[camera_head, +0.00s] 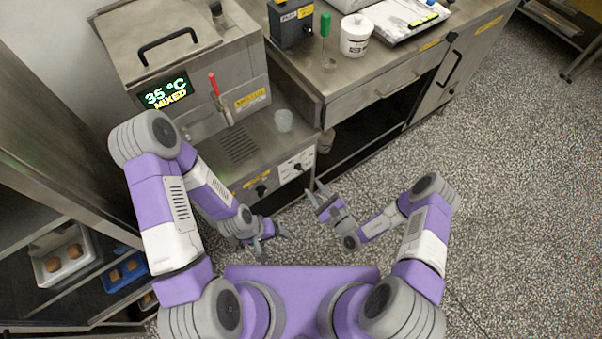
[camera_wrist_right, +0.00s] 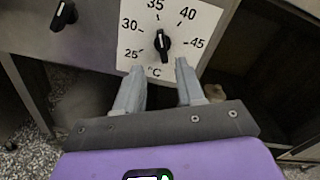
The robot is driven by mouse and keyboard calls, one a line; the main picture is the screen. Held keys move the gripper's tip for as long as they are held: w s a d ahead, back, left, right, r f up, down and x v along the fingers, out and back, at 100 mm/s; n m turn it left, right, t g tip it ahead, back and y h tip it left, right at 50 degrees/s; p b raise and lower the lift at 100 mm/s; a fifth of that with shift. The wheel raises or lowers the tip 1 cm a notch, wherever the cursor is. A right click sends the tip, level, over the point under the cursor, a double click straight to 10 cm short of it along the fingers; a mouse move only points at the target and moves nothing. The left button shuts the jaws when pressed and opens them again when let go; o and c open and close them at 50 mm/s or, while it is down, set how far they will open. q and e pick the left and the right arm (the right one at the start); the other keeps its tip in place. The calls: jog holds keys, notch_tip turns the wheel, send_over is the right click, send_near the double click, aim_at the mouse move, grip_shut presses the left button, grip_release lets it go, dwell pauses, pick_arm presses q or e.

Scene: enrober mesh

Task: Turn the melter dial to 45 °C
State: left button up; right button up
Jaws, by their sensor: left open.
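The melter dial is a black knob on a white scale plate marked 25 to 45 °C, at the lower front of the melter. In the right wrist view the dial (camera_wrist_right: 162,43) has its white mark pointing up, near 35. It also shows small in the head view (camera_head: 297,167). The melter display (camera_head: 166,93) reads 35 °C MIXED. My right gripper (camera_head: 314,191) is open in front of the dial; in the right wrist view its fingers (camera_wrist_right: 160,72) stand apart just below the knob, with nothing between them. My left gripper (camera_head: 272,241) is open and empty, lower in the head view.
A second black knob (camera_wrist_right: 63,16) sits left of the scale plate. The melter has a red-handled lever (camera_head: 214,86) and a clear cup (camera_head: 284,120) on its ledge. A white tub (camera_head: 356,35) stands on the counter. The floor at the right is clear.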

aim_at(302, 171)
jog(key=b+x, duration=0.2)
jog(key=x, duration=0.5)
jog(key=shift+w, duration=0.3)
grip_shut()
